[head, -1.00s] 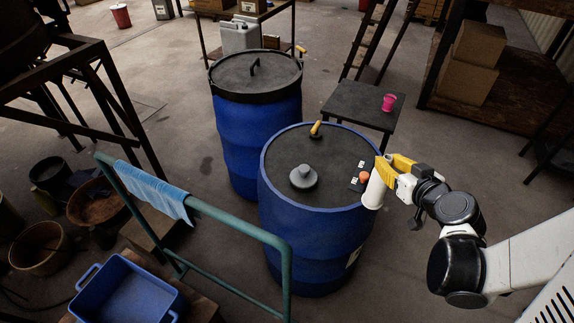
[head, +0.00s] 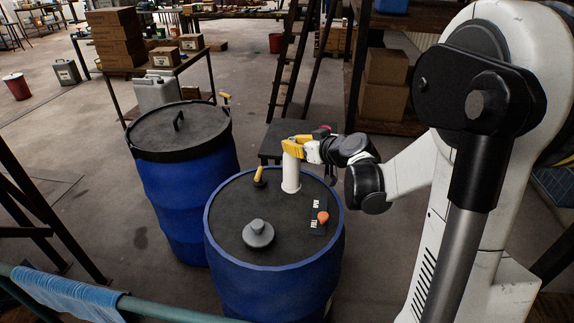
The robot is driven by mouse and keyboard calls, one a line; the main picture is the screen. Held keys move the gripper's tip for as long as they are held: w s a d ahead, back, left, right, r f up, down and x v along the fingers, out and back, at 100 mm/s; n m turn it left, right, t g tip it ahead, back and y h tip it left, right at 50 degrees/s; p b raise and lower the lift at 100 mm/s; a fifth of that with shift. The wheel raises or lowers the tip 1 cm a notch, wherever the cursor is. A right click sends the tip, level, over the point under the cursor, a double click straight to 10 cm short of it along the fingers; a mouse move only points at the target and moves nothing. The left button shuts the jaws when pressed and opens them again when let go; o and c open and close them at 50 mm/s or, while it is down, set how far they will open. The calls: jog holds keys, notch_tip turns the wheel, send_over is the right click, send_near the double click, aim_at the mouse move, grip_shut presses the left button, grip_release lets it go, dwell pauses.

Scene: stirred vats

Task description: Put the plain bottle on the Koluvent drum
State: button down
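The plain bottle (head: 291,178) is a white cylinder without visible markings, upright in the head view. My gripper (head: 291,147), with yellow fingers, is shut on its upper end and hides the top. The bottle's base appears over the far part of the near blue drum's dark top (head: 226,212); I cannot tell whether it touches. A second blue drum (head: 190,195) with a dark lid and handle stands behind on the left. No Koluvent name is readable on either drum.
The near drum's top carries a grey knobbed weight (head: 258,234), a yellow-handled tool (head: 259,176) and a labelled dark plate with an orange knob (head: 322,217). A small dark table (head: 272,144) stands behind. A green rail with a blue cloth (head: 62,297) crosses the lower left.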

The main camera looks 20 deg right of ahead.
aim_at(292, 166)
jog(key=shift+w+a+f+b, duration=0.1)
jog(key=shift+w+f+b, duration=0.1)
jog(key=shift+w+f, duration=0.35)
jog(key=shift+w+f+b, duration=0.15)
jog(key=shift+w+f, duration=0.15)
jog(key=shift+w, duration=0.35)
notch_tip(292, 166, down, 4)
jog(key=shift+r+b, duration=0.1)
jog(key=shift+b, duration=1.05)
jog(key=shift+r, duration=0.1)
jog(key=c, duration=1.4)
grip_release()
jog(key=shift+o, duration=0.2)
